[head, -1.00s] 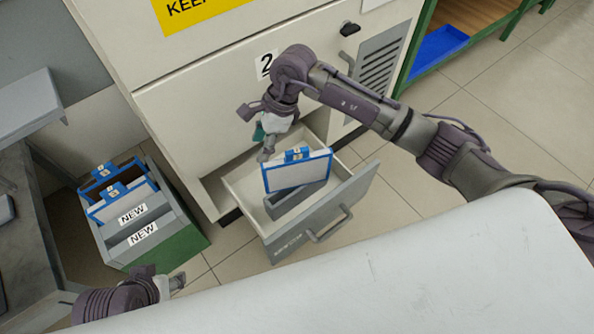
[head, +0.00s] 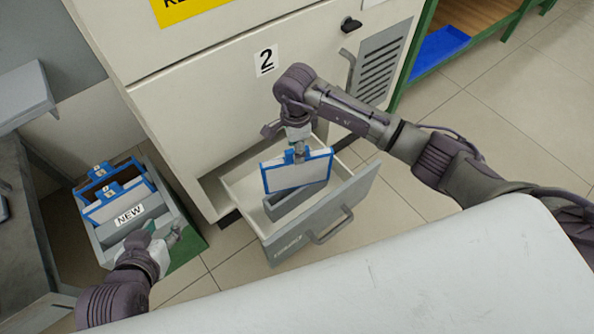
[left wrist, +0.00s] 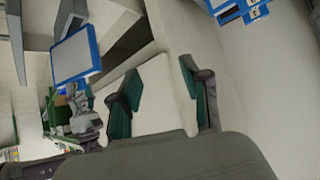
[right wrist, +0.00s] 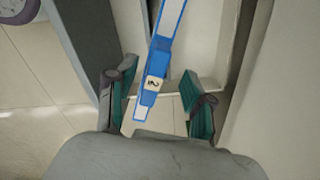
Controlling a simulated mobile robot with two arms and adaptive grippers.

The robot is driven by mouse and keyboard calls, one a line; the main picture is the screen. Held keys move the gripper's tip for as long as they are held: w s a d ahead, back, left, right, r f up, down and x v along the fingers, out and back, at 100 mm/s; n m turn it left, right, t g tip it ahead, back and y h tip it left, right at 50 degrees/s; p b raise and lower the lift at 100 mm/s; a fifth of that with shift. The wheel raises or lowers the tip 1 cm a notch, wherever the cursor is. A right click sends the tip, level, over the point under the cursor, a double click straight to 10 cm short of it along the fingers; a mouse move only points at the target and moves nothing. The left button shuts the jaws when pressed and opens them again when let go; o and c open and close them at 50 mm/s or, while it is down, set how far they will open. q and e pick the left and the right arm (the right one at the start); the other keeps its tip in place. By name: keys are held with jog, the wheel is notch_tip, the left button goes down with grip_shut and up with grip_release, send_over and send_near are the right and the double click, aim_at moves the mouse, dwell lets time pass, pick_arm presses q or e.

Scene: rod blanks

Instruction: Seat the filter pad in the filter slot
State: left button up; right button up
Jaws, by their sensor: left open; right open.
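A white filter pad in a blue frame (head: 297,174) stands in the open drawer, over a grey slot holder (head: 298,203). Its lower edge shows above the holder, and I cannot tell how deep it sits. My right gripper (head: 299,152) is over the pad's top tab. In the right wrist view the gripper (right wrist: 158,82) is open, its fingers apart on either side of the blue tab (right wrist: 150,95), which carries a label. My left gripper (head: 162,233) is open and empty in front of the bin marked NEW. Its open fingers show in the left wrist view (left wrist: 160,85).
The grey and green bin (head: 190,250) at left holds blue-framed pads (head: 118,203). The drawer front (head: 340,215) juts from machine 2 (head: 230,80). A dark bench (head: 30,220) borders the left. Tiled floor is clear at right.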

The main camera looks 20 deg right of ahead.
aim_at(297, 169)
jog(key=f, duration=0.3)
jog(key=f+b, duration=0.1)
jog(key=shift+s+f, duration=0.15)
jog(key=shift+s, duration=0.15)
jog(key=shift+f, duration=0.2)
pick_arm(q)
jog(key=w+d+r+t+h, duration=0.1)
jog(key=w+r+t, duration=0.2)
jog(key=r, duration=0.1)
jog(key=shift+w+d+r+t, duration=0.3)
jog(key=shift+w+d+r, duration=0.05)
jog(key=shift+w, duration=0.05)
pick_arm(e)
grip_shut()
